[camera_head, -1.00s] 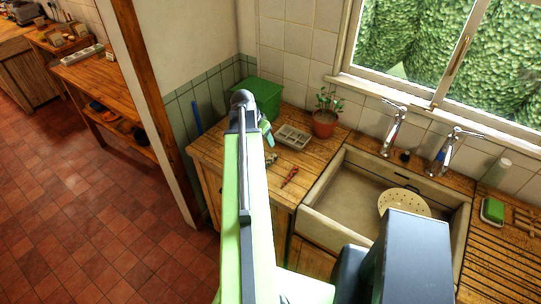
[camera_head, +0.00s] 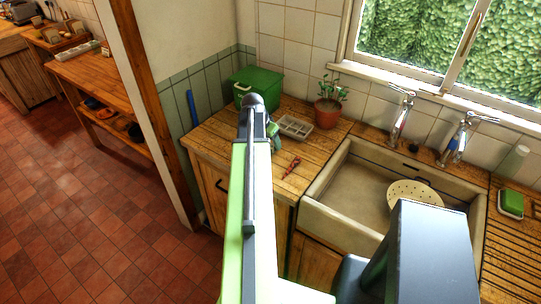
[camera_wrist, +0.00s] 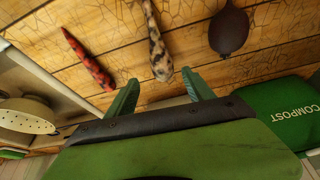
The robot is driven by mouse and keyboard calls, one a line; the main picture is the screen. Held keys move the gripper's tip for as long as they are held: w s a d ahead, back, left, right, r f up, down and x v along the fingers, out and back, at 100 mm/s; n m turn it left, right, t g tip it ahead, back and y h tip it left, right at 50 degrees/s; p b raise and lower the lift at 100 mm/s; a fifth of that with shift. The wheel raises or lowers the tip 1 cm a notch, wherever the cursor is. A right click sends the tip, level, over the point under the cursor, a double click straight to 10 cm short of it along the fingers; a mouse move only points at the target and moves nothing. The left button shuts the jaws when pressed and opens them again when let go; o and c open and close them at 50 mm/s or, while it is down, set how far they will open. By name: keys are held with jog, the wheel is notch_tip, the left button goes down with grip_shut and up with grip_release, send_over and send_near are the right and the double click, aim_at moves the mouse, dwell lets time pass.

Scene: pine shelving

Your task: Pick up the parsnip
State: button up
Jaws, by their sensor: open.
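The parsnip (camera_wrist: 157,42) appears to be the pale, dark-mottled, tapering thing lying on the wooden counter in the wrist view. Its lower end is near the gap between my fingertips. My gripper (camera_wrist: 161,79) is open, with its two green fingers spread and nothing between them. In the head view my gripper (camera_head: 273,134) is partly hidden by my arm above the counter, and I cannot make out the parsnip there. I cannot tell the height of the fingers above the counter.
A red, dark-spotted long thing (camera_wrist: 88,58) lies left of the parsnip, and a dark round thing (camera_wrist: 229,30) lies right. A green compost bin (camera_head: 257,85), a grey tray (camera_head: 295,127) and a potted plant (camera_head: 328,112) stand behind. The sink (camera_head: 345,185) holds a colander (camera_head: 415,190).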

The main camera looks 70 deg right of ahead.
aim_at(272, 145)
jog(key=b+x, duration=0.4)
jog(key=x, duration=0.1)
jog(key=shift+w+d+f+b, duration=0.1)
jog(key=shift+w+d+b, duration=0.05)
jog(key=shift+b, duration=0.2)
grip_shut()
